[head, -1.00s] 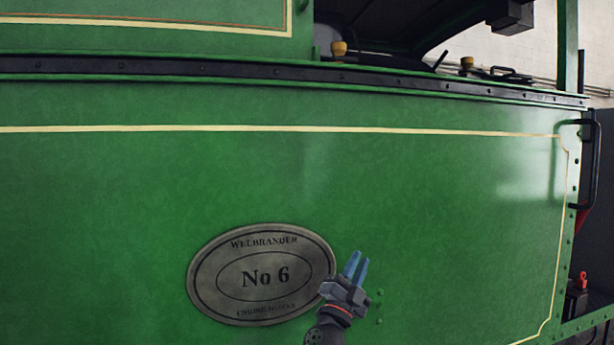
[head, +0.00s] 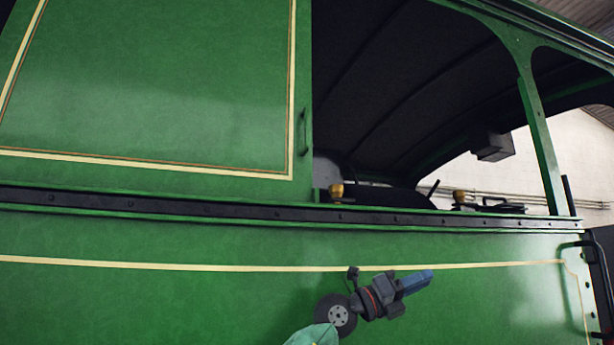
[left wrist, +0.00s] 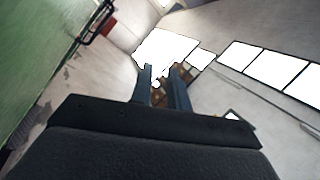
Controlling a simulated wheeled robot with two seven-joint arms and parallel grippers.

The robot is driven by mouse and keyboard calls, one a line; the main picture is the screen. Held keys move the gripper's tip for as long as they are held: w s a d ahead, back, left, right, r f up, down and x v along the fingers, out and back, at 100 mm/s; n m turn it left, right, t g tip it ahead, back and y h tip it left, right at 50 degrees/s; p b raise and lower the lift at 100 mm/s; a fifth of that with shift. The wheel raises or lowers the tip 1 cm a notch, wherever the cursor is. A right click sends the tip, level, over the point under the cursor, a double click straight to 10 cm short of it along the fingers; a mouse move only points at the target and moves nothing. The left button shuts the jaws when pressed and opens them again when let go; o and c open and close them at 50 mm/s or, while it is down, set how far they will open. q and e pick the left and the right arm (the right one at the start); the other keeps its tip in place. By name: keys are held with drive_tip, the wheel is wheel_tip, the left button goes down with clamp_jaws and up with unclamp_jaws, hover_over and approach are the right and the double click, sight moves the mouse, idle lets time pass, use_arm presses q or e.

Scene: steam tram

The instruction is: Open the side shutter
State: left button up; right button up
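The side shutter (head: 165,85) is a green panel with cream and brown lining at the upper left of the head view. A thin upright handle (head: 303,132) is near its right edge, beside the dark cab opening. My left gripper (head: 418,281) is low in the head view, in front of the green lower side, below and right of the handle and apart from it. In the left wrist view its two fingers (left wrist: 163,72) stand apart with nothing held between them. My right gripper is not in view.
A dark riveted rail (head: 200,208) runs under the shutter and the opening. Brass-coloured knobs (head: 336,193) show just above it inside. A green post (head: 540,140) and a black grab handle (head: 597,262) are at the right. The left wrist view shows open hall with windows (left wrist: 166,48).

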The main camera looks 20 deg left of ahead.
sight(306, 125)
use_arm(q)
drive_tip(key=a+r+t+y, duration=0.3)
drive_tip(key=a+r+y, duration=0.15)
drive_tip(key=r, duration=0.55)
drive_tip(key=a+r+t+y, duration=0.25)
drive_tip(key=r+y, duration=0.25)
drive_tip(key=r, duration=0.4)
drive_tip(key=s+a+r+n+t+y, duration=0.2)
drive_tip(key=s+a+r+n+y, duration=0.25)
drive_tip(key=a+r, duration=0.5)
drive_tip(key=s+a+r+n+t+y, duration=0.25)
drive_tip(key=a+r+y, duration=0.45)
drive_tip(key=r, duration=0.4)
drive_tip(key=shift+g+h, duration=0.3)
drive_tip(key=shift+h, duration=0.2)
drive_tip(key=w+p, duration=0.2)
drive_tip(key=w, duration=0.1)
drive_tip(key=w+p, duration=0.1)
drive_tip(key=shift+w+a+f, duration=0.2)
drive_tip(key=shift+w+a, duration=0.1)
drive_tip(key=shift+a, duration=0.1)
drive_tip(key=shift+w+p, duration=0.45)
drive_tip(key=shift+w, duration=0.35)
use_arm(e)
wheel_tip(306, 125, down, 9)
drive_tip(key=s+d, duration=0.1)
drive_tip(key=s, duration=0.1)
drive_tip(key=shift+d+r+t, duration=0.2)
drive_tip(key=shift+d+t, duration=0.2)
